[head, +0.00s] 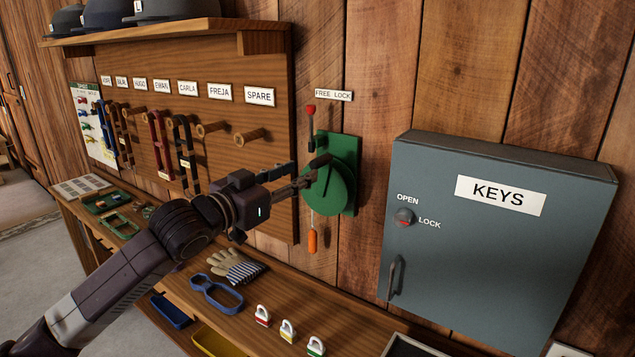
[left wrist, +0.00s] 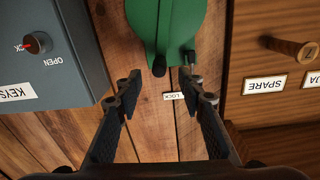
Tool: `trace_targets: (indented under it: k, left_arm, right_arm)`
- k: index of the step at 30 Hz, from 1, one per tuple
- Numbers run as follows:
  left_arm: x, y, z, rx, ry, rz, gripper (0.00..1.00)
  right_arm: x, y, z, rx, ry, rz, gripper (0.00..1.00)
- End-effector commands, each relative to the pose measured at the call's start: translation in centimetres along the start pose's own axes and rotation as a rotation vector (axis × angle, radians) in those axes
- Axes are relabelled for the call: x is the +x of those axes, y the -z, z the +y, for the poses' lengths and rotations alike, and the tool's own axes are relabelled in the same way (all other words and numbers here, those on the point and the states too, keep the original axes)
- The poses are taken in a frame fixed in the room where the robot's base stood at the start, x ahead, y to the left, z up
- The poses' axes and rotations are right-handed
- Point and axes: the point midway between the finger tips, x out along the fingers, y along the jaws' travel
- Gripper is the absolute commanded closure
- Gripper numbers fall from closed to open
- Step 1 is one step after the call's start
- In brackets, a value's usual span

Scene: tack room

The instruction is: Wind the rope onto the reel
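The green reel (head: 327,190) is a round disc on a green wall plate, with a dark crank knob (head: 320,160) near its top. A thin line runs down from the reel to a hanging orange handle (head: 312,240). The rest of the rope is hidden. My left gripper (head: 308,178) is at the reel's left side, close to the knob. In the left wrist view the gripper (left wrist: 160,77) is open, its fingers apart, with a dark knob (left wrist: 159,67) in the gap beyond; I cannot tell if they touch. My right gripper is out of view.
A red-tipped lever (head: 311,115) stands above the reel by a FREE LOCK label (head: 333,95). The grey KEYS cabinet (head: 490,240) is to the right, a pegboard (head: 240,110) to the left. Below, the bench holds gloves (head: 235,266), a blue halter-like item (head: 216,293) and several padlocks (head: 289,330).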

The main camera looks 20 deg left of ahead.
Motion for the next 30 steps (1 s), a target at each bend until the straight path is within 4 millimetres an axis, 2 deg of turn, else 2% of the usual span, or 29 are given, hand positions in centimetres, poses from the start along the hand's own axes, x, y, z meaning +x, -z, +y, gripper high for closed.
trace_targets:
  k: [5, 12, 18, 23, 30]
  left_arm:
    - [1.2, 0.4, 0.0, -0.014, -0.001, 0.002, 0.64]
    - [4.7, 0.5, 0.0, -0.013, -0.001, 0.001, 0.64]
    - [7.0, 0.3, 0.0, -0.011, 0.000, 0.000, 0.64]
    - [7.8, 0.2, 0.0, -0.009, -0.001, 0.002, 0.64]
    - [7.9, 0.1, 0.0, -0.008, -0.001, 0.001, 0.64]
  right_arm:
    - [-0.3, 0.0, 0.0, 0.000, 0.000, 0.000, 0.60]
    - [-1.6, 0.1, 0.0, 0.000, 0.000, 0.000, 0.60]
    - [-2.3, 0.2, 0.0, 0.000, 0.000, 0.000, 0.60]
    - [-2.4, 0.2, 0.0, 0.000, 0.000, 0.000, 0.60]
    - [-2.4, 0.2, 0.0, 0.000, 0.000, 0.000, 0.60]
